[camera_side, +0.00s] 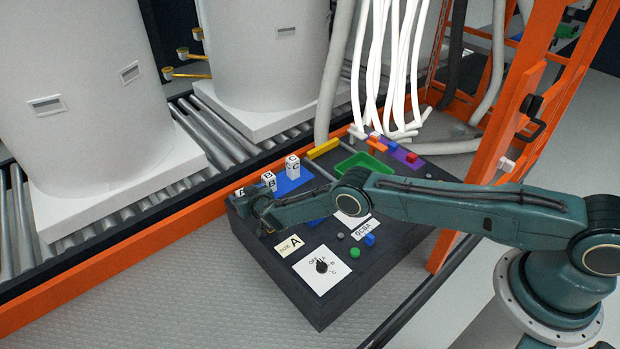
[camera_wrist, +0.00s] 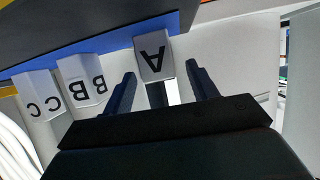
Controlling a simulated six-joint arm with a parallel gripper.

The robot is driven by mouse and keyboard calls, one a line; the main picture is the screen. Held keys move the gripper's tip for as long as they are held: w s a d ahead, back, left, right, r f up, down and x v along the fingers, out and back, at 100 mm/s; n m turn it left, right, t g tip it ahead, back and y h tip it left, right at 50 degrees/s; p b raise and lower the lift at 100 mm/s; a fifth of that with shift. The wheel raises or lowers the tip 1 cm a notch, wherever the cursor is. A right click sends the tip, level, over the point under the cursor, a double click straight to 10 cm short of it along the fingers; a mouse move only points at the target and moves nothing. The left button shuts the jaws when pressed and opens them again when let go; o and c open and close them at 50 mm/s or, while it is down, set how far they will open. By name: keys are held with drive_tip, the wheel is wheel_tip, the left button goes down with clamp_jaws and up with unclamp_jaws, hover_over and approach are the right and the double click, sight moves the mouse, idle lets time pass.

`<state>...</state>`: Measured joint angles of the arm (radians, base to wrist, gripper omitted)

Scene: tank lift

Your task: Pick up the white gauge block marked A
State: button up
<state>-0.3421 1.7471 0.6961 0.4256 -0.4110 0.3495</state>
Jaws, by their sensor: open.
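The white gauge block marked A (camera_wrist: 153,58) shows in the wrist view, its letter upside down, at the edge of a blue strip. My gripper (camera_wrist: 160,70) is open. Its two dark fingers stand left and right of block A, with visible gaps on both sides. In the side view, block A (camera_side: 240,192) stands at the left end of the blue pad, partly hidden by my gripper (camera_side: 250,206), which is low beside it. How far the fingers reach down along the block cannot be told.
White block B (camera_side: 269,180) and block C (camera_side: 292,166) stand in a row close by; in the wrist view, B (camera_wrist: 82,82) is left of the left finger.

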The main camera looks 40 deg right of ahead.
drive_tip(key=c, duration=1.1)
drive_tip(key=shift+r, duration=0.2)
drive_tip(key=shift+c, duration=0.2)
wheel_tip(320, 180, up, 20)
drive_tip(key=shift+f, duration=0.15)
idle(0.7)
